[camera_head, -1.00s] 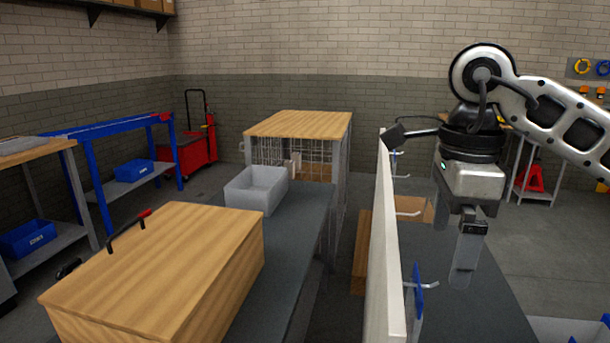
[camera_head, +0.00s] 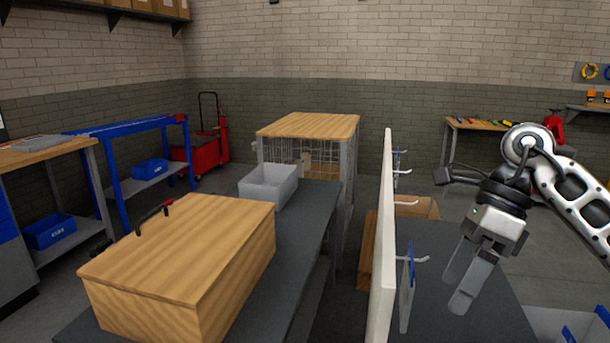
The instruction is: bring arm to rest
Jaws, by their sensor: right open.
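My right gripper (camera_head: 460,288) hangs at the right of the head view, to the right of the white upright board. Its two fingers point down and to the left, apart from each other, with nothing between them. My right arm comes in from the right edge, and its lower links run out of the picture. The gripper is over the dark table top (camera_head: 455,318) and appears apart from the board and its hooks. My left gripper is not in the picture.
The white board (camera_head: 384,235) carries several metal hooks and a hanging blue-and-clear item (camera_head: 406,288). To its left, a wooden box (camera_head: 185,255) and a grey bin (camera_head: 268,185) stand on a dark bench. A pale bin (camera_head: 560,325) is at lower right.

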